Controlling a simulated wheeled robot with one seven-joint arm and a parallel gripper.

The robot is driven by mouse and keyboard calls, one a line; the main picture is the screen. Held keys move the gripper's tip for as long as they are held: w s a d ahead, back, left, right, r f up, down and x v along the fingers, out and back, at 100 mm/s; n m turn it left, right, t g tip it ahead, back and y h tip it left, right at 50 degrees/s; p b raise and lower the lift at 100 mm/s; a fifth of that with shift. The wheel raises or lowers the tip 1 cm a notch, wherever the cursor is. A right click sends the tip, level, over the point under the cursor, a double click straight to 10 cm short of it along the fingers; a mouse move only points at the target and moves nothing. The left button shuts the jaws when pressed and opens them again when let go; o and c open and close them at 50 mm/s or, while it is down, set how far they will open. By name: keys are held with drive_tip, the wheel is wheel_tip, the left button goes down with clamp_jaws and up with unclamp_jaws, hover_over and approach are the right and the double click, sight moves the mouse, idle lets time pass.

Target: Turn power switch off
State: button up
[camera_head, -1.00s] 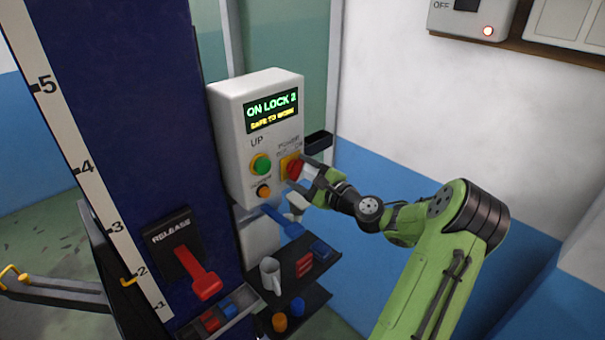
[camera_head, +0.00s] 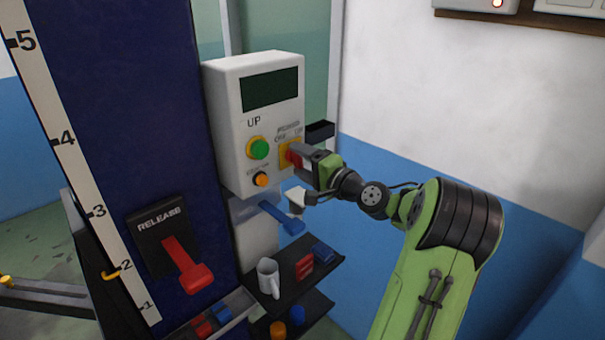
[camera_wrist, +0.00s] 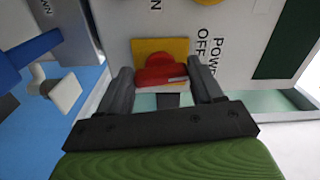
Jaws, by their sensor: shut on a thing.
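The red power switch knob (camera_head: 293,155) sits on a yellow plate (camera_head: 286,163) on the front of the white control box (camera_head: 232,130). Its POWER, OFF and ON labels are above it. The box's display (camera_head: 270,90) is dark. My gripper (camera_head: 302,158) is at the knob and hides part of it. In the wrist view, the red knob (camera_wrist: 162,70) lies between the two dark fingers of my gripper (camera_wrist: 160,75), which is shut on it. The OFF label is beside the yellow plate there.
A green UP button (camera_head: 259,148) and an orange button (camera_head: 261,179) are left of the knob. A blue lever (camera_head: 280,216) juts out below. A red release lever (camera_head: 187,266) is at lower left.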

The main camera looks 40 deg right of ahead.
drive_tip(key=n+b, duration=0.4)
drive_tip(key=shift+f, duration=0.4)
drive_tip(key=shift+n+b, duration=1)
drive_tip(key=shift+b, duration=0.15)
drive_tip(key=shift+r+n, duration=0.1)
drive_tip(key=shift+n, duration=0.2)
drive_tip(key=o, duration=1.1)
drive_tip(key=shift+r, duration=0.1)
drive_tip(key=shift+c, duration=0.2)
drive_tip(key=shift+s, duration=0.1)
drive_tip(key=s+b, duration=0.1)
drive_tip(key=s, duration=1.4)
drive_tip(key=shift+s+d, duration=0.25)
drive_tip(key=shift+s, duration=0.05)
